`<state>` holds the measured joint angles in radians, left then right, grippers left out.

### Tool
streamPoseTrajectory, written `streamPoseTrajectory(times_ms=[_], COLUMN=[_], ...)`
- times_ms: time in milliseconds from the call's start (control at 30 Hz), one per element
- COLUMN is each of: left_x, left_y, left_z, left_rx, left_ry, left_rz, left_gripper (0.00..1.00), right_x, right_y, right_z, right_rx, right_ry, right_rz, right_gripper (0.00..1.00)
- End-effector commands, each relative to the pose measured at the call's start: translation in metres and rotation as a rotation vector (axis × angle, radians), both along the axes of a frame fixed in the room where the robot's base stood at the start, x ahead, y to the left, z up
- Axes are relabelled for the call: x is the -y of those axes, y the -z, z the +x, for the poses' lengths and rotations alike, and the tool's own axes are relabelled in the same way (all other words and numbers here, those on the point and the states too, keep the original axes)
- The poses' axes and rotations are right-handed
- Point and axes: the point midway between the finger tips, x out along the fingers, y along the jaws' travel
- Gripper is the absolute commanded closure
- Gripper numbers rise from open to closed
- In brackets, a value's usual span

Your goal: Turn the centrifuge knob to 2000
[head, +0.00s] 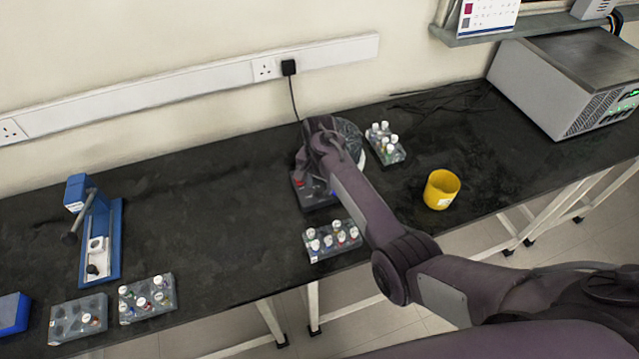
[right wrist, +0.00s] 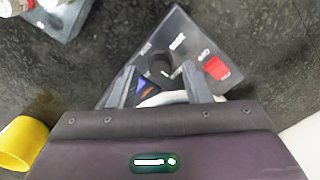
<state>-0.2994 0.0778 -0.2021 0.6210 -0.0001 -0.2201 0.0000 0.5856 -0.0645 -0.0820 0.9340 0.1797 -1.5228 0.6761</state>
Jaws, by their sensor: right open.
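The centrifuge (head: 318,197) stands on the black bench with its dark front panel showing; my right arm hides much of it. In the right wrist view its panel (right wrist: 185,38) carries a round black knob (right wrist: 160,66), a red switch (right wrist: 216,68) and a blue-and-orange mark. My right gripper (right wrist: 160,73) is open, with one finger to each side of the knob in the picture; I cannot tell whether they touch it. In the head view my right gripper (head: 304,170) is over the centrifuge, its fingers small and dark. The knob's setting is too small to read. My left gripper is out of view.
Vial racks stand close by, in front (head: 333,240) and behind right (head: 386,143). A yellow cup (head: 441,189) is to the right. A blue stand (head: 100,235) and more racks (head: 147,298) are at the left. The bench between is clear. A cable runs to the wall socket.

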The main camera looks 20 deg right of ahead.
Motion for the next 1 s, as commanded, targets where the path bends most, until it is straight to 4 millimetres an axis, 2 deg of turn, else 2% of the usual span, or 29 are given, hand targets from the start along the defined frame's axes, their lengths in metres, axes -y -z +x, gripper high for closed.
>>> streamPoseTrajectory(times_ms=[133,400,733,1000], left_x=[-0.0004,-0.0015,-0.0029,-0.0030], left_y=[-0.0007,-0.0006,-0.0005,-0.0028], left_z=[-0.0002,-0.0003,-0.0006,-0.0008], left_rx=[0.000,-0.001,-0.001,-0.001], left_ry=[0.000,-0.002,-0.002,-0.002], left_rz=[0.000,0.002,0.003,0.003], left_gripper=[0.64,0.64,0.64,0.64], right_x=[-0.0004,-0.0004,-0.0003,-0.0002], right_y=[0.0091,0.0107,0.0105,0.0098], right_z=[0.0000,0.0000,-0.0001,-0.0001], right_rx=[0.001,0.001,0.001,0.001], right_ry=[0.000,0.000,-0.001,-0.027], right_rz=[0.001,0.001,0.001,0.001], right_gripper=[0.56,0.57,1.00,1.00])
